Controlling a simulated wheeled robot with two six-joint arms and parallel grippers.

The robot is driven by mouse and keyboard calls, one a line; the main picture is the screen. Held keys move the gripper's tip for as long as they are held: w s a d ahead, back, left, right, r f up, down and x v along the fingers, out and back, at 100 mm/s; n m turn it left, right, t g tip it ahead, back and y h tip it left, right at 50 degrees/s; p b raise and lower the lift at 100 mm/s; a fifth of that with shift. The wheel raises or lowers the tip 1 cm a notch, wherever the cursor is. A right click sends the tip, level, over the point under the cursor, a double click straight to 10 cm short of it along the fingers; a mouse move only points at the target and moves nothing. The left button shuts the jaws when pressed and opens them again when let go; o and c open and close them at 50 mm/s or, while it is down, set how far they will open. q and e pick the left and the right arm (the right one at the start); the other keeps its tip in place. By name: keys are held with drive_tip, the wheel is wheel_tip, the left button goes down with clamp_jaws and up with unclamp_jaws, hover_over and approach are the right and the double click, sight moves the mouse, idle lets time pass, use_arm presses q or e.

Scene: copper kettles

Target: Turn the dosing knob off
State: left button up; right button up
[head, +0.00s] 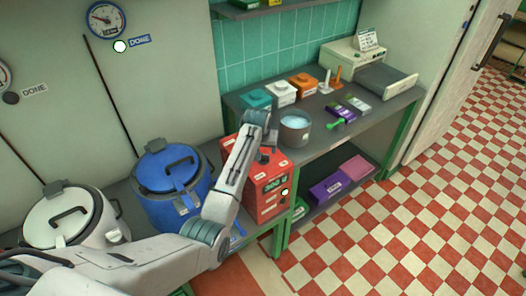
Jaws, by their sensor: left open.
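A red dosing machine (262,186) stands at the right end of the low bench, with a dark display on its front. A white round spot (285,192) shows at the right of that front. A small dark shape below the spot may be the dosing knob, but it is too small to tell its setting. My left arm reaches in from the lower left and covers part of the machine. My left gripper (264,156) is open, over or in front of the machine's top; I cannot tell whether it touches. My right gripper is not in view.
A blue kettle (160,205) and a white kettle (50,230) stand left of the machine. The grey counter (335,145) holds a grey pot (295,130), coloured boxes and a cream device (352,57). The checkered floor (400,235) at right is clear.

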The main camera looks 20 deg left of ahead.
sight(263, 155)
use_arm(q)
drive_tip(key=shift+p+x, duration=0.6)
drive_tip(key=shift+x, duration=2.5)
drive_tip(key=c, duration=1)
